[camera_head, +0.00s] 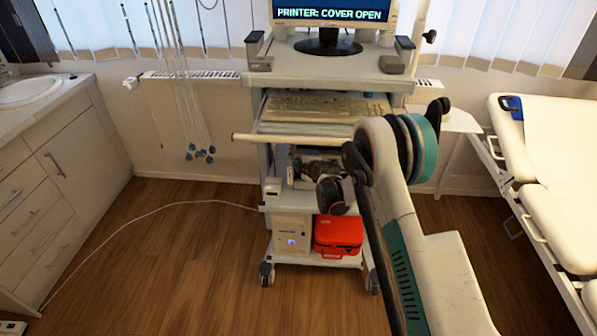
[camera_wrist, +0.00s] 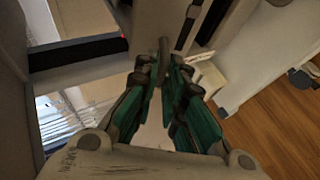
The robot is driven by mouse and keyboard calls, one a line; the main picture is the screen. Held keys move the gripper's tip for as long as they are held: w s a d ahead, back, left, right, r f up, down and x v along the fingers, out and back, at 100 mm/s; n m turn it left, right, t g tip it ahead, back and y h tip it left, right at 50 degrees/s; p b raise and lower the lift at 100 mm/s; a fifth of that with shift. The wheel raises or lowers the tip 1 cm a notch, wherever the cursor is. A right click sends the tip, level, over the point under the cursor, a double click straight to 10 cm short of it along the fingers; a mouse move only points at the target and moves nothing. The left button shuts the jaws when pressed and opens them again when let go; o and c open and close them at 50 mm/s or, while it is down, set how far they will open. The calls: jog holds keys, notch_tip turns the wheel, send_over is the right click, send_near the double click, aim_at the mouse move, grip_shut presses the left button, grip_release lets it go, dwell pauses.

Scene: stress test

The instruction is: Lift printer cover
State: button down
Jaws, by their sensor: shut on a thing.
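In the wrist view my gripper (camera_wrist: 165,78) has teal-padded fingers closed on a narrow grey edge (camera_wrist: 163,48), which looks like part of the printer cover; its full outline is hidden. In the head view the screen (camera_head: 330,14) of the monitor reads "PRINTER: COVER OPEN". The middle shelf bay (camera_head: 310,160) of the cart is partly hidden by my arm, and I cannot make out the printer clearly there. My fingertips are hidden in that view.
The cart (camera_head: 305,75) carries a keyboard (camera_head: 325,107) and a red case (camera_head: 338,235). A cabinet with a sink (camera_head: 30,90) stands left, a padded bed (camera_head: 550,180) right. Cables (camera_head: 185,95) hang by the wall. A white cord crosses the open wood floor (camera_head: 170,260).

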aim_at(296, 155)
jog(key=shift+w+r, duration=0.4)
jog(key=shift+r, duration=0.45)
jog(key=shift+w+r, duration=0.4)
jog(key=shift+r, duration=0.4)
jog(key=shift+d, duration=0.1)
jog(key=c, duration=1.7)
grip_release()
jog(key=shift+w+f, duration=0.15)
jog(key=shift+f, duration=0.05)
jog(key=v, duration=1.2)
